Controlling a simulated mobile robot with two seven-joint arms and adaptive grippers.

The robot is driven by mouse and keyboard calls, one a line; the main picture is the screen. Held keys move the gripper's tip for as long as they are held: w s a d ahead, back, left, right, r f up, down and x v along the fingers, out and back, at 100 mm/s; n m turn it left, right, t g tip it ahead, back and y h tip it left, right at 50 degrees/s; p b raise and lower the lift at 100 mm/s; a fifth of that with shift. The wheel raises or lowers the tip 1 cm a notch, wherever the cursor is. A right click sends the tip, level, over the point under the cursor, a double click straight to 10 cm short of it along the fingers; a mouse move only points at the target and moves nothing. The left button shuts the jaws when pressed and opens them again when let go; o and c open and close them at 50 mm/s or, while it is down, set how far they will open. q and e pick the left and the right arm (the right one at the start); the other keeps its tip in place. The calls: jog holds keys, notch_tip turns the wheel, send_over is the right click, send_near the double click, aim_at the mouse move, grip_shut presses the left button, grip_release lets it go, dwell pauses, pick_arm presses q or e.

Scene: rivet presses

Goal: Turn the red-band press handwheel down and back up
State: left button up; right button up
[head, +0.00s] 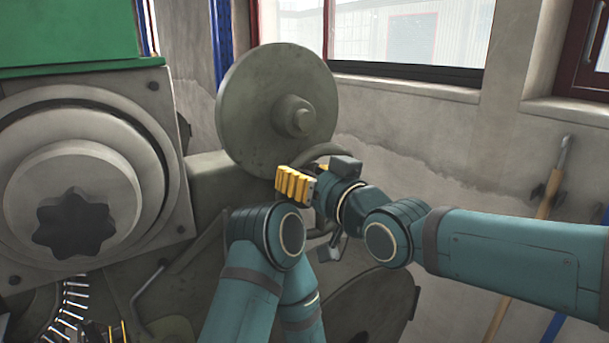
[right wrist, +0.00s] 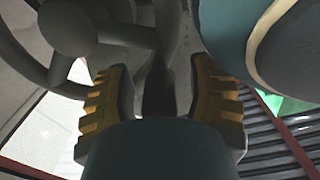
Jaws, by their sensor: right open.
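A grey handwheel shows partly in the head view, its curved rim (head: 324,151) rising behind my right gripper. In the right wrist view its round hub (right wrist: 68,25), spokes and part of the rim fill the upper left. My right gripper (head: 297,184) is open at the wheel, its yellow finger pads facing the camera. In the right wrist view the two yellow fingers (right wrist: 160,98) stand apart, with a dark upright piece between them; I cannot tell if they touch it. No red band shows. My left gripper cannot be made out; teal arm links stand at bottom centre.
A large grey disc (head: 277,110) stands just above and behind the gripper. The press face with a dark star-shaped knob (head: 74,224) and green top (head: 68,33) is at left. A rivet strip (head: 70,305) is at bottom left. Long-handled tools (head: 545,208) lean on the right wall.

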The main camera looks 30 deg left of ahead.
grip_shut()
dwell(0.4)
